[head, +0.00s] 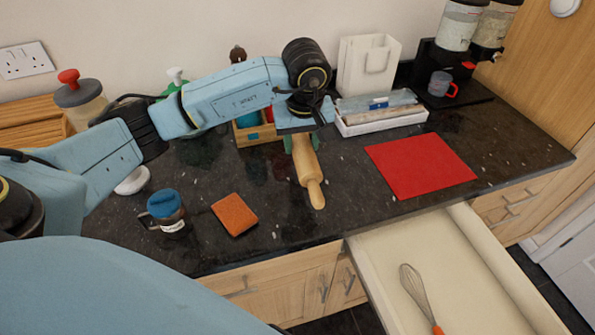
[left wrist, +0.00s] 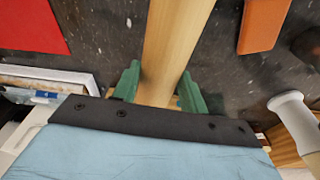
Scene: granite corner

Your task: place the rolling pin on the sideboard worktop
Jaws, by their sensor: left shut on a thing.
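The wooden rolling pin (head: 308,170) is over the dark speckled worktop (head: 290,228), its near handle pointing to the worktop's front edge. My left gripper (head: 301,137) is shut on the rolling pin near its far end. In the left wrist view, the green fingers (left wrist: 158,88) sit on both sides of the pin's body (left wrist: 172,45). I cannot tell whether the pin touches the worktop. Its far end is hidden behind the gripper. My right gripper is not in view.
A red mat (head: 420,165) lies right of the pin, and an orange sponge (head: 235,214) and a blue-lidded mug (head: 166,211) lie left. A white tray (head: 380,118) stands behind. An open drawer (head: 450,262) holding a whisk (head: 417,292) juts out in front.

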